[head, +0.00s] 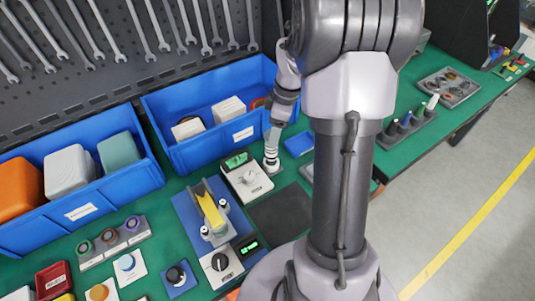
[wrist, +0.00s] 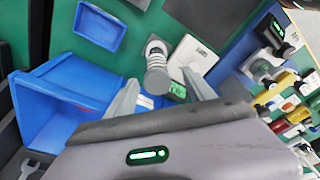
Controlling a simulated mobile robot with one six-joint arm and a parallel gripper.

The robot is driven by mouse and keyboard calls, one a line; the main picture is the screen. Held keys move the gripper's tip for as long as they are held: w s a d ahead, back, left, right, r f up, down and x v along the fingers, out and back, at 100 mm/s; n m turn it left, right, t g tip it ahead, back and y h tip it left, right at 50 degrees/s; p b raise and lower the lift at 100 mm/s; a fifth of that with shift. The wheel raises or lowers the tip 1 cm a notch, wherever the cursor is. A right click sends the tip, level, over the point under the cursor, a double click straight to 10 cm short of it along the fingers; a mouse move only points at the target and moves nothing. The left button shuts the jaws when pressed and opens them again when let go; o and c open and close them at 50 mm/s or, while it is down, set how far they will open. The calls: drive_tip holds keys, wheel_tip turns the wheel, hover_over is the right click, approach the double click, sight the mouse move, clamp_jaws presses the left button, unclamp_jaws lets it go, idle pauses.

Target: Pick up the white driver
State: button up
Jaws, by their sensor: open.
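A white driver (head: 432,103) stands in a grey rack (head: 408,130) on the right bench in the head view, at the right end of a row of blue, dark and green-tipped drivers. I cannot make it out in the wrist view. My gripper (wrist: 160,92) is open in the wrist view, with nothing seen held between its two grey fingers. My arm column hides part of the middle of the head view, and the gripper's jaws are not clear there.
A white-and-grey ribbed post (wrist: 157,62) stands beyond my fingers, beside a white device (wrist: 190,58) with a green display. A blue tray (wrist: 100,26) and a blue bin (wrist: 35,95) are at left. A wrench panel (head: 110,75) rises behind the bench.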

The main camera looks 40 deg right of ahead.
sight(270, 150)
drive_tip(key=f, duration=0.1)
drive_tip(key=f+b, duration=0.1)
drive_tip(key=f, duration=0.3)
drive_tip(key=shift+w+a, duration=0.2)
drive_tip(key=shift+w, duration=0.1)
drive_tip(key=f+b, duration=0.1)
drive_tip(key=f, duration=0.1)
drive_tip(key=w+f+b, duration=0.1)
drive_tip(key=f+b, duration=0.1)
drive_tip(key=f, duration=0.1)
drive_tip(key=shift+w+a, duration=0.15)
drive_tip(key=shift+a, duration=0.05)
drive_tip(key=shift+r, duration=0.1)
clamp_jaws()
